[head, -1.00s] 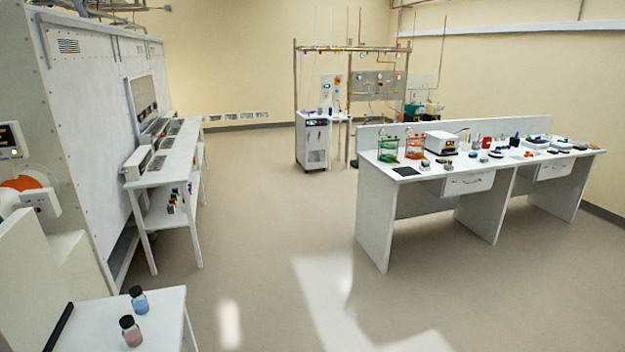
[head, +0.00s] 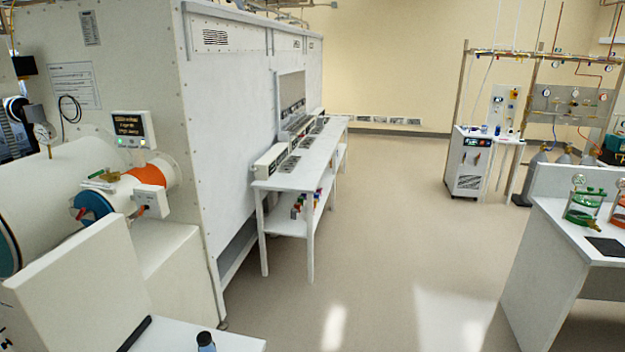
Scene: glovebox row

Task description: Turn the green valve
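No green valve can be made out with certainty. A small brass fitting with a green part (head: 103,177) sits on top of the glovebox's side chamber at the left, near a blue ring and an orange band. It is too small to tell whether it is a valve. Several small coloured items (head: 306,204) stand on the lower shelf of the white side table; their kind cannot be told. My gripper is not in view.
The tall white glovebox (head: 230,130) fills the left, with the white side table (head: 318,160) along it. A low white table (head: 190,337) stands at the bottom left. A lab bench (head: 545,250) is at the right. Open floor (head: 400,240) lies between.

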